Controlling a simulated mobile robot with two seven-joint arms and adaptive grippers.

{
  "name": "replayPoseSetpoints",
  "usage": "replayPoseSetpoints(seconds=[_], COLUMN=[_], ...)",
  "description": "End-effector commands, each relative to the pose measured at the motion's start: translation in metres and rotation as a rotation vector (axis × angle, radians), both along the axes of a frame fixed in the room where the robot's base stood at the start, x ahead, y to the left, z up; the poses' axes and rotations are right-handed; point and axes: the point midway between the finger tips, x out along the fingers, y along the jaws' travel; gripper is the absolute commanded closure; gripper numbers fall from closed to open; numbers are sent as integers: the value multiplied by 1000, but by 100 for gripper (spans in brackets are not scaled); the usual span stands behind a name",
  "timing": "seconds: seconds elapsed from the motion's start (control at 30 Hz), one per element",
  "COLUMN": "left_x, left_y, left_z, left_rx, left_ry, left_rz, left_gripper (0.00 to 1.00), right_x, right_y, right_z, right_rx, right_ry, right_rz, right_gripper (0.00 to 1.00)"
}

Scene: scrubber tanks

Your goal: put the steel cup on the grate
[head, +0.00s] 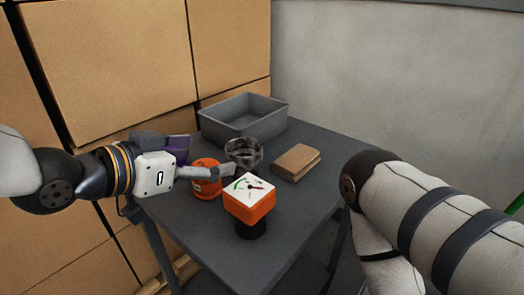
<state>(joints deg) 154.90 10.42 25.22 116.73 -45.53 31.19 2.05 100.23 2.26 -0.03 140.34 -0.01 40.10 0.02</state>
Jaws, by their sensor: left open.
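The steel cup (244,152) is a round, dark grey metallic vessel standing on the grey table, in front of the grey tray. My left gripper (210,160) reaches in from the left and is open. Its near finger ends close to the cup's left front side, and I cannot tell whether it touches. Nothing shows held in it. I cannot make out a grate in this view. My right arm comes in at the right, but its gripper is out of view.
A grey tray (211,127) stands at the back of the table (190,235). An orange can (206,187) is beside the left finger. An orange gauge box (250,206) stands in front, a brown book-like block (296,162) lies right. Something purple (180,149) shows behind the gripper.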

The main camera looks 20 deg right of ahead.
Motion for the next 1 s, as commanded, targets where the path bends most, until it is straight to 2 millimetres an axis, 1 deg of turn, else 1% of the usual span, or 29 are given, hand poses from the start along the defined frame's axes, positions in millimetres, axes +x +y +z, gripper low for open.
replayPoseSetpoints(seconds=[0.07, 0.13, 0.3, 0.47, 0.7, 0.8, 1.0], left_x=[0, 4, 25, 37, 63, 68, 69], left_y=[0, -5, -32, -47, -81, -87, -88], left_z=[-1, -5, -23, -29, -48, -49, -47], left_rx=[0, 2, 3, 1, 1, 0, 0], left_ry=[1, 3, 6, 4, 5, 3, 0], left_rz=[0, -1, -1, 0, 0, 1, 1], left_gripper=[16, 16, 16, 16, 16, 16, 16], right_x=[0, -2, -10, -12, -21, -22, -21], right_y=[0, 0, 0, 0, 0, 0, 0], right_z=[0, -2, -9, -12, -21, -22, -21], right_rx=[0, 1, 1, 0, 0, 0, 0], right_ry=[1, 7, 33, 42, 70, 73, 71], right_rz=[0, 1, 1, 2, 2, 2, 3], right_gripper=[20, 20, 20, 20, 20, 20, 20])
